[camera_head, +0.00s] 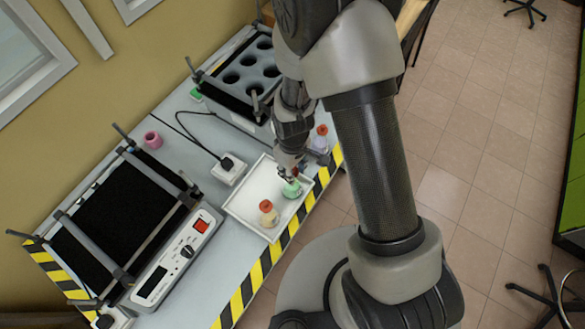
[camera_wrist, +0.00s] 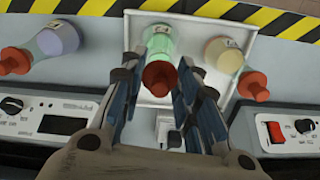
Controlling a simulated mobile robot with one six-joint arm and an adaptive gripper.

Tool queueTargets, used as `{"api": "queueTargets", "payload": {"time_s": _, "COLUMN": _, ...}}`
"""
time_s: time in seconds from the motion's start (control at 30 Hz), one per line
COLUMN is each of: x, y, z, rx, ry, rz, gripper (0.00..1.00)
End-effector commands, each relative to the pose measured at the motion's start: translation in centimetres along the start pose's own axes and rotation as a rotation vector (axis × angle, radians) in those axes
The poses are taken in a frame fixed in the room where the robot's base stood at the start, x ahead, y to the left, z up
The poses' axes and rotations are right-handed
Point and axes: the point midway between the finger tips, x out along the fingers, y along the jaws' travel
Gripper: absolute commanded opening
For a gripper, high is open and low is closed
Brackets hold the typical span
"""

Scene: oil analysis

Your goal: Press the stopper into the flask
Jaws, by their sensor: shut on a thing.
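A green flask (camera_head: 291,189) stands on a white tray (camera_head: 242,207) near the striped edge of the bench. In the wrist view the green flask (camera_wrist: 158,42) has a red stopper (camera_wrist: 160,78) at its neck, between the fingers. My gripper (camera_wrist: 171,62) is shut on this stopper, with one finger on each side. How deep the stopper sits in the neck cannot be told.
A yellowish flask (camera_head: 268,215) with a red stopper stands on the tray beside the green one. A purple flask (camera_head: 320,143) with a red stopper stands outside it. A shaker (camera_head: 125,215), a holed bath (camera_head: 240,82), a socket box (camera_head: 229,170) and a pink ring (camera_head: 152,139) are around.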

Motion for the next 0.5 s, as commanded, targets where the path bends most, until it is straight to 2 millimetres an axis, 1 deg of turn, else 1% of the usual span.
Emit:
{"api": "queueTargets", "payload": {"time_s": 0.4, "x": 0.04, "y": -0.01, "z": 0.01, "rx": 0.0, "ry": 0.0, "rz": 0.0, "gripper": 0.2}}
{"api": "queueTargets", "payload": {"time_s": 0.43, "x": 0.04, "y": -0.01, "z": 0.01, "rx": 0.0, "ry": 0.0, "rz": 0.0, "gripper": 0.31}}
{"api": "queueTargets", "payload": {"time_s": 0.5, "x": 0.04, "y": 0.0, "z": 0.01, "rx": 0.0, "ry": 0.0, "rz": 0.0, "gripper": 0.36}}
